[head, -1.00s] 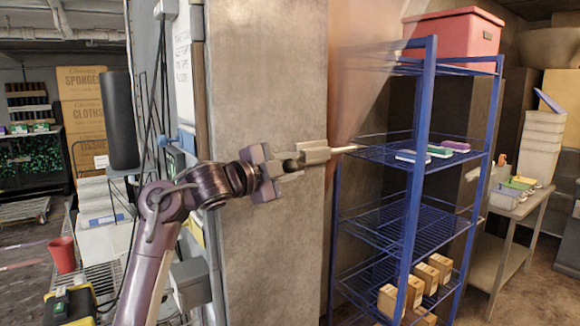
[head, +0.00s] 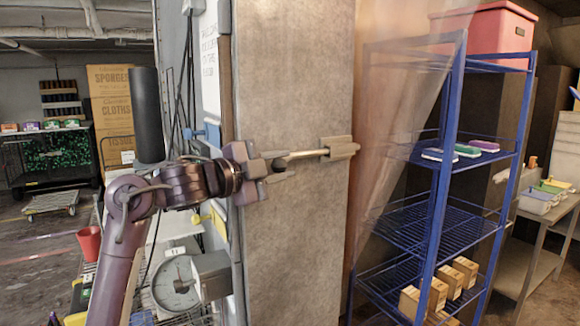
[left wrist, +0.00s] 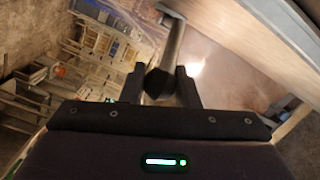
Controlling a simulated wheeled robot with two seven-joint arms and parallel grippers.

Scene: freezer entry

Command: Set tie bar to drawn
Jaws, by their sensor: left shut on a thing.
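The tie bar (head: 305,154) is a thin pale rod seen at the face of the grey-brown wall panel in the head view. Its right part meets a beige block-like bracket (head: 341,148) near the panel's right edge. My left gripper (head: 277,164) is shut on the bar's left end, to the left of the bracket. In the left wrist view the bar (left wrist: 173,45) looks dark, with its blunt end between the fingers. A translucent brownish curtain (head: 385,150) hangs just right of the panel. My right gripper is not in view.
A blue wire shelf rack (head: 445,180) stands behind and right of the curtain, with a red bin (head: 485,35) on top and small boxes low down. A round dial scale (head: 175,285) is below my left arm. Floor shows at far left.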

